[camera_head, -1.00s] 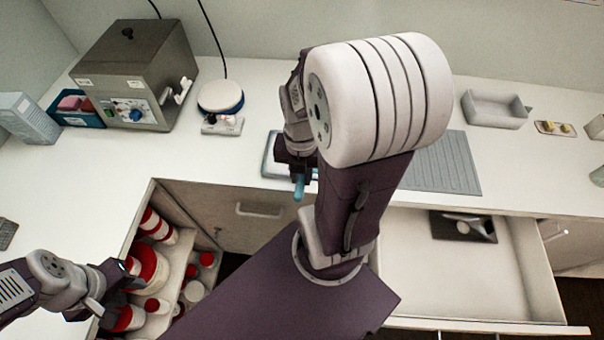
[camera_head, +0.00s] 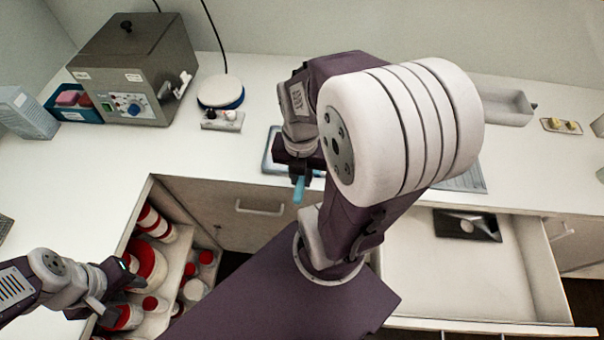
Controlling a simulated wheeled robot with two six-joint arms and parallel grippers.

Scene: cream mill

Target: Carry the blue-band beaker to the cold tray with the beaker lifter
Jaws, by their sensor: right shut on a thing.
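My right gripper (camera_head: 300,174) is shut on a light-blue handle (camera_head: 299,190), probably the beaker lifter's. The handle points down in front of the counter edge; the rest of the tool is hidden. A blue-rimmed tray (camera_head: 267,165) lies on the counter just behind this gripper, largely covered by my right arm. I cannot tell if it is the cold tray. I cannot make out the blue-band beaker; my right arm hides part of the counter. My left gripper (camera_head: 127,277) is over the open left drawer, by the red-and-white containers (camera_head: 147,265); its jaws are unclear.
A grey metal bath (camera_head: 135,70), a blue bin (camera_head: 72,115) and a round white plate device (camera_head: 220,92) stand at the back left. A grey ribbed mat (camera_head: 468,180) and a white tray (camera_head: 510,108) are right. An open drawer (camera_head: 450,280) juts out at front right.

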